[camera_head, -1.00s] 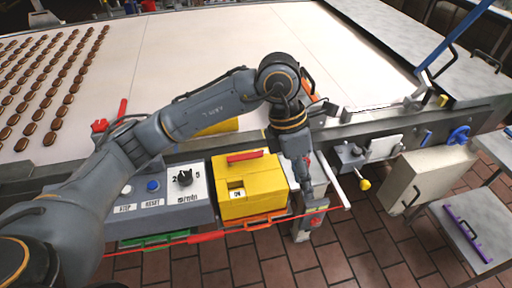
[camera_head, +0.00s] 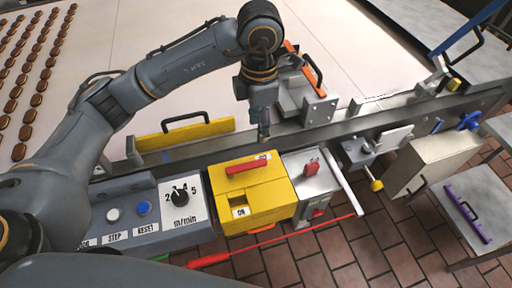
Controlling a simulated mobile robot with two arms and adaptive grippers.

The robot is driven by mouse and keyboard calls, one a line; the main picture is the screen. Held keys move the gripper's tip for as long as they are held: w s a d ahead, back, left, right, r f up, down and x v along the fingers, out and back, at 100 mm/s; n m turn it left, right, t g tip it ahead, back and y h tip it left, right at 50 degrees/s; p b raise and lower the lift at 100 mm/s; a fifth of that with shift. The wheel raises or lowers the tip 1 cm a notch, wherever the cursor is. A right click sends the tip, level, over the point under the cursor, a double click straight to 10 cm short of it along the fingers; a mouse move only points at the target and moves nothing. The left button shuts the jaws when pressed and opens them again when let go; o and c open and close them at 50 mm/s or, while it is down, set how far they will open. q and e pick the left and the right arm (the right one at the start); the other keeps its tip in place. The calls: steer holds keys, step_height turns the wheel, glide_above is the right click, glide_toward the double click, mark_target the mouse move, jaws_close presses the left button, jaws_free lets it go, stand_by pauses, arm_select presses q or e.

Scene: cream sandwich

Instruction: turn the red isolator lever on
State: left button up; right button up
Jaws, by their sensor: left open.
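A yellow box (camera_head: 262,207) stands at the front of the machine. A red lever (camera_head: 248,166) lies roughly level across its top. A small window on the box's sloped face shows a white label (camera_head: 240,212) that seems to read ON. A grey box (camera_head: 296,161) with a small red part (camera_head: 312,168) stands beside it on the right. My left gripper (camera_head: 264,136) points down just behind the yellow box's back edge, apart from the lever. It is open and seen edge-on, with nothing visible in it. My right gripper is not in view.
A control panel with a speed knob (camera_head: 180,195) and a blue button (camera_head: 144,208) is to the left. A yellow guard with a black handle (camera_head: 185,135) lies behind it. A long red rod (camera_head: 285,238) runs in front. An orange-handled part (camera_head: 304,68) stands behind my gripper.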

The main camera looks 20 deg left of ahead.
arm_select(q)
steer(key=p, duration=0.2)
glide_toward(259, 162)
steer(key=shift+s+d+f, duration=0.1)
steer(key=shift+s+f, duration=0.1)
steer(key=shift+s, duration=0.05)
steer(key=f+p, duration=0.1)
steer(key=f, duration=0.5)
steer(key=shift+w, duration=0.2)
steer(key=shift+f, duration=0.65)
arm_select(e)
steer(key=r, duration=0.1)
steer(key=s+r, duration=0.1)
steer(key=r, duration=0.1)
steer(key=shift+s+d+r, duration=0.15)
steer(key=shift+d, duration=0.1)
arm_select(q)
steer(key=shift+c, duration=0.9)
steer(key=c, duration=0.7)
jaws_close()
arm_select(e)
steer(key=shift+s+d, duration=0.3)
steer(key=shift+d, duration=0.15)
